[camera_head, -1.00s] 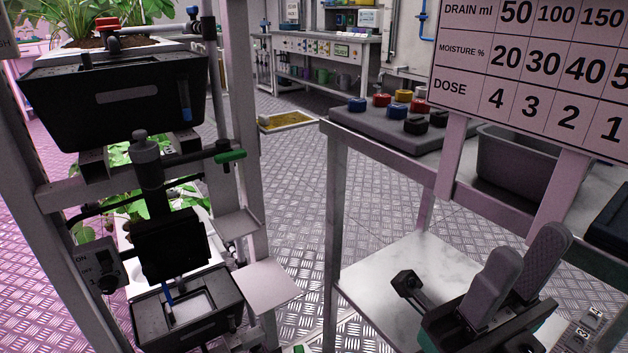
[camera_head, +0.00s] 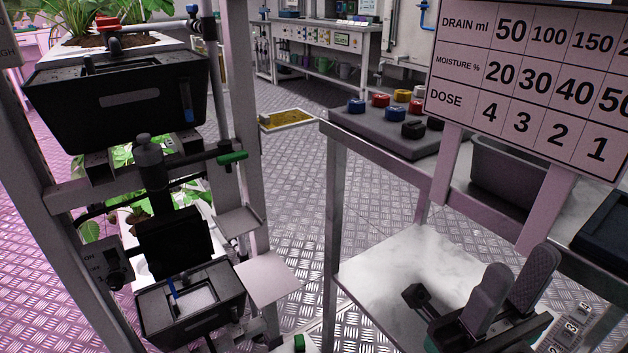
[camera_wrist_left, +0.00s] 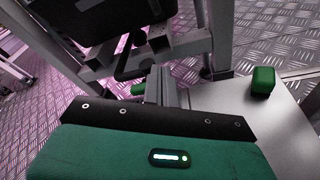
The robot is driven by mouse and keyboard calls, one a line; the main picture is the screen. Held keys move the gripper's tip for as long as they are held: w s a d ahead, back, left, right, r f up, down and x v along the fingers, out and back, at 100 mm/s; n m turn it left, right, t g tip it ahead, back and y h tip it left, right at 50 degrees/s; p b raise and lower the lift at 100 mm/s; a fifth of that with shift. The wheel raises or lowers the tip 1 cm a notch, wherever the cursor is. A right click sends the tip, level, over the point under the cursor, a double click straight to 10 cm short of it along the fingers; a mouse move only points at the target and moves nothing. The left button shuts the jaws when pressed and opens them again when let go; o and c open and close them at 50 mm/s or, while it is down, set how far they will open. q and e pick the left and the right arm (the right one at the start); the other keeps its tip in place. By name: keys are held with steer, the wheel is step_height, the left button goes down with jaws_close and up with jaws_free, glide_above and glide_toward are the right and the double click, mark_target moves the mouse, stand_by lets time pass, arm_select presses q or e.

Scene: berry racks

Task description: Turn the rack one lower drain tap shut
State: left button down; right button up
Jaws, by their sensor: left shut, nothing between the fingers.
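In the head view, the rack at left carries a green tap handle (camera_head: 231,157) on a dark pipe beside its post. A second, lower green handle (camera_head: 299,343) is at the bottom edge, partly cut off. I cannot tell for sure which handles match. My left gripper (camera_wrist_left: 167,72) is shut and empty, left of the larger green handle and apart from it. My right gripper (camera_head: 512,280) is open and empty.
Black tubs (camera_head: 117,103) and a dial box (camera_head: 108,263) are on the rack, with small pale shelves (camera_head: 268,278) on its right side. A table (camera_head: 395,267) and a printed board (camera_head: 530,85) stand at right.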

arm_select(q)
steer(key=f+p+v, duration=0.1)
steer(key=p+v, duration=0.1)
steer(key=v, duration=0.4)
steer(key=shift+s+a, duration=0.15)
steer(key=shift+s, duration=0.15)
